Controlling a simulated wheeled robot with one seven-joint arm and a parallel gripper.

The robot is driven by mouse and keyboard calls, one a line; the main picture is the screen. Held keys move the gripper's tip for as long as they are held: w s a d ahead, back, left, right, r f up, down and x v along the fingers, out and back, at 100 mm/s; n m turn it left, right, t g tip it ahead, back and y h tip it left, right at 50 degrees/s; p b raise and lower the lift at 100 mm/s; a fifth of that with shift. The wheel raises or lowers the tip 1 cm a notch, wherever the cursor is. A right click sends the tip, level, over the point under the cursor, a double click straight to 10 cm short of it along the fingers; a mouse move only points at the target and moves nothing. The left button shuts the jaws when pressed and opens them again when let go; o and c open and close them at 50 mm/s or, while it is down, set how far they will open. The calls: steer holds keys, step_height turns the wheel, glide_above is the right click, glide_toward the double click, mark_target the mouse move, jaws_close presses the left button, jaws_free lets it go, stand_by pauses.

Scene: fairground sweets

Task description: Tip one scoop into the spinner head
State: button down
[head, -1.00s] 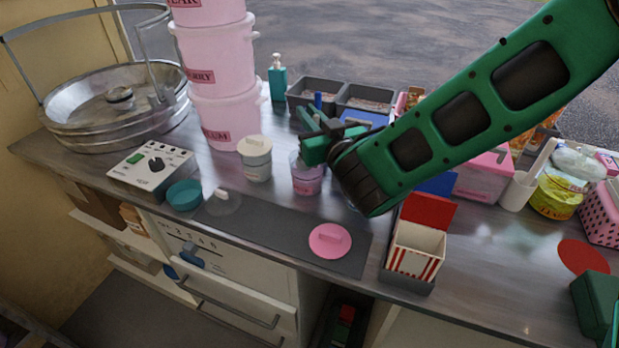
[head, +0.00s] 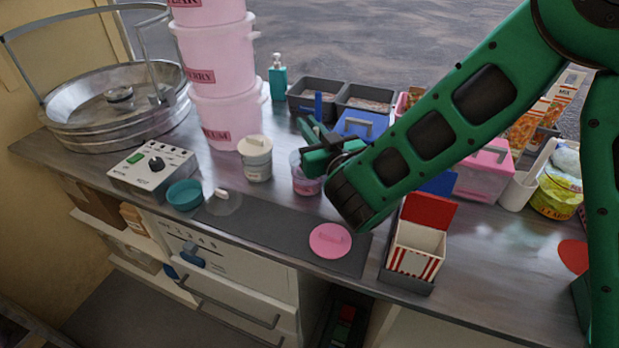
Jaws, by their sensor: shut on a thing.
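My gripper (head: 318,150) is over the mouth of a small tub of pink sugar (head: 307,184) near the middle of the counter. It is shut on what looks like the scoop, whose blue handle (head: 318,104) stands up behind the fingers. The scoop's bowl is hidden by the gripper and the tub, so its load cannot be seen. The spinner head (head: 119,94) is the small metal hub in the middle of the wide metal pan (head: 85,125) at the far left, well apart from my gripper.
A control box (head: 153,170), teal bowl (head: 184,195) and cream tub (head: 257,160) stand between pan and gripper. Tall pink tubs (head: 218,60) rise behind them. A pink lid (head: 330,240) lies on the dark mat (head: 285,238). A striped box (head: 415,250) stands to the right.

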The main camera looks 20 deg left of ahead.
step_height(320, 180, up, 9)
stand_by(0.8)
steer(key=shift+s+r, duration=0.1)
